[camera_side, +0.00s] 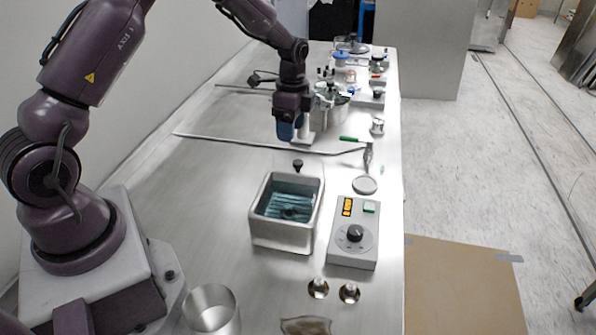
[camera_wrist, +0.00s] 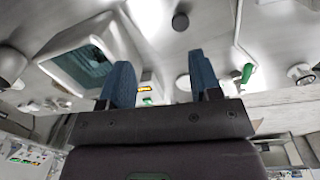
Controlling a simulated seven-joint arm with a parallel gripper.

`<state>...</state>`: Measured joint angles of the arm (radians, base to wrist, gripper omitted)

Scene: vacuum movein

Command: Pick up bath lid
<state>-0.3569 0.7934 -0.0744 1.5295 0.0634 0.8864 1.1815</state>
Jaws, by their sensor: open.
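The square metal bath (camera_side: 258,226) stands open in the middle of the bench, with bluish liquid and a rack-like insert inside. It also shows tilted at the left of the wrist view (camera_wrist: 107,30). A small black knob (camera_side: 298,166) sits just behind the bath; it also shows in the wrist view (camera_wrist: 180,21). It may be the bath lid's handle, but I cannot make out a lid plate against the shiny bench. My gripper (camera_side: 291,132), with blue fingers, is behind the knob and above the bench. Its fingers are apart and empty in the wrist view (camera_wrist: 162,78).
A grey control box (camera_side: 353,232) stands right of the bath, with a small round disc (camera_side: 364,185) behind it. A long metal rod (camera_side: 235,138) lies behind the bath. Bottles and glassware crowd the far bench. A metal beaker (camera_side: 211,310) stands at the front. The left middle is clear.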

